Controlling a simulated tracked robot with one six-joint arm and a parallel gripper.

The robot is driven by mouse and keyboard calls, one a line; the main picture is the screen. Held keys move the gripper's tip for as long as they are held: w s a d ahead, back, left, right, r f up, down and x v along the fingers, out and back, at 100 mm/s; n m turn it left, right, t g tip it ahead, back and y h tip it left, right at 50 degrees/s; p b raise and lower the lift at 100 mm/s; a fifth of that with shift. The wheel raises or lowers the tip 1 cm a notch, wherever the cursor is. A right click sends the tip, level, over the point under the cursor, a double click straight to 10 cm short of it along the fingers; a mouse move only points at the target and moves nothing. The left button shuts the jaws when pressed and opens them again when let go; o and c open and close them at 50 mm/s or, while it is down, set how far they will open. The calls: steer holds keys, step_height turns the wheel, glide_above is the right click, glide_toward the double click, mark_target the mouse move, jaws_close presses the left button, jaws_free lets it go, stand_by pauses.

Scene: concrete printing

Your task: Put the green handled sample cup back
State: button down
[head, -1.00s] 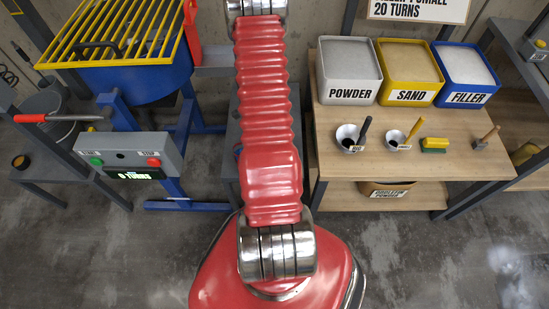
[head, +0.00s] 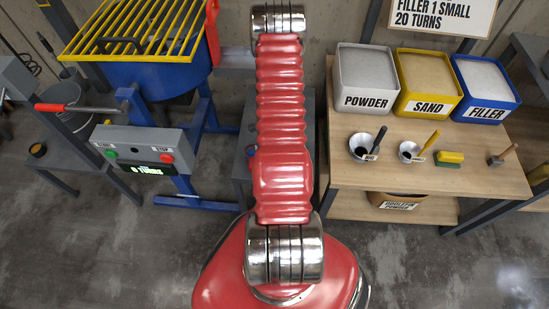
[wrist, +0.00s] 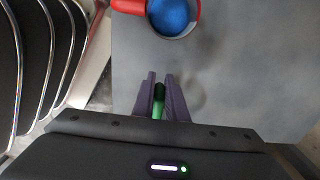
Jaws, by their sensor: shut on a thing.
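In the wrist view my gripper (wrist: 161,90) has two purple fingers closed around a green handle (wrist: 158,112) with a dark end, which I take for the handle of the green handled sample cup. The cup's bowl is not visible. The fingers are over a plain grey surface (wrist: 235,70); I cannot tell the gap between them and it. A red container with a handle and blue contents (wrist: 172,12) stands on that surface just beyond the fingertips, cut by the top edge. In the head view my gripper is hidden, with my red arm in front.

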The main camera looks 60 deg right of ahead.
steer(key=shift+f, duration=1.6)
steer(key=c, duration=1.8)
jaws_free()
steer(key=shift+o, duration=0.2)
steer(key=shift+r, duration=0.1)
step_height(320, 180, up, 12)
